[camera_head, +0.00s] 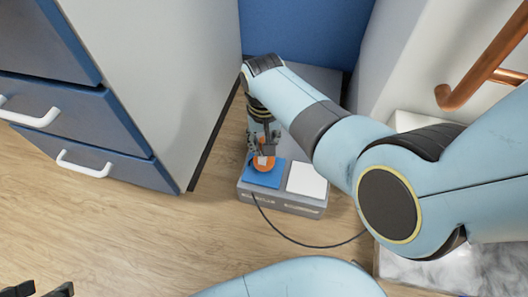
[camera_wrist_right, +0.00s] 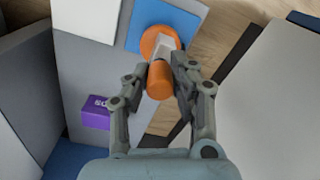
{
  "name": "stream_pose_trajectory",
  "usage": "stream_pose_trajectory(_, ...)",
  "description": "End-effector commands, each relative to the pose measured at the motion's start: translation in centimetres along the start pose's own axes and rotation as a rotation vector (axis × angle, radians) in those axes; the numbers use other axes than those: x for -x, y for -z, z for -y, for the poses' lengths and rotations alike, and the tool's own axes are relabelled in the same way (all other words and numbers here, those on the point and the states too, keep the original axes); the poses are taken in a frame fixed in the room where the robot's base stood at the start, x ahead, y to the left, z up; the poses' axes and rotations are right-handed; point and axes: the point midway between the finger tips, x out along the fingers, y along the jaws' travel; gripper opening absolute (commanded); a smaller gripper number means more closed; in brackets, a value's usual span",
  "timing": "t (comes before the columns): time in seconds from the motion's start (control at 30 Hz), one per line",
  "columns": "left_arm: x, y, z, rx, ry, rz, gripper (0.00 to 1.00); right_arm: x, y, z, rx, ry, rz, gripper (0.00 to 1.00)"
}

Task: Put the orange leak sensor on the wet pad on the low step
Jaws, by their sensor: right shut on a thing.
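The orange leak sensor (camera_head: 264,163) has a round orange base, a pale middle and an orange upper part; it also shows in the right wrist view (camera_wrist_right: 159,80). My right gripper (camera_head: 262,150) is shut on it from above, with one finger on each side. The sensor is over the blue pad (camera_head: 262,179) on the low grey step (camera_head: 283,202); I cannot tell whether its base touches the pad. A white pad (camera_head: 307,180) lies right of the blue one. My left gripper (camera_head: 38,290) shows only its dark tips at the bottom left, apart and empty.
A drawer cabinet (camera_head: 105,125) stands close on the left. A copper pipe (camera_head: 485,68) is at the upper right. A purple box (camera_wrist_right: 97,112) lies on the step. A dark cable (camera_head: 300,241) crosses the floor.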

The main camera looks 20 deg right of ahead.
Motion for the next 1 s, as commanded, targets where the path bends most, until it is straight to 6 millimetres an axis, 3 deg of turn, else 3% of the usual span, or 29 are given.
stream_pose_trajectory(0.33,-4.2,-0.7,0.0,0.0,0.014,-0.213,0.4,-3.1,-0.1,0.0,-0.001,0.0,0.004,0.0)
stream_pose_trajectory(0.9,-4.8,-0.6,-0.1,-0.003,0.018,-0.295,0.4,-3.7,0.0,0.0,-0.001,0.001,0.0,0.0)
stream_pose_trajectory(0.93,-4.8,-0.6,-0.1,-0.003,0.018,-0.299,0.4,-3.8,0.0,0.0,-0.001,0.001,0.0,0.24)
stream_pose_trajectory(1.0,-4.8,-0.6,-0.1,-0.003,0.018,-0.299,0.4,-3.7,0.0,0.0,-0.001,0.001,0.0,0.33)
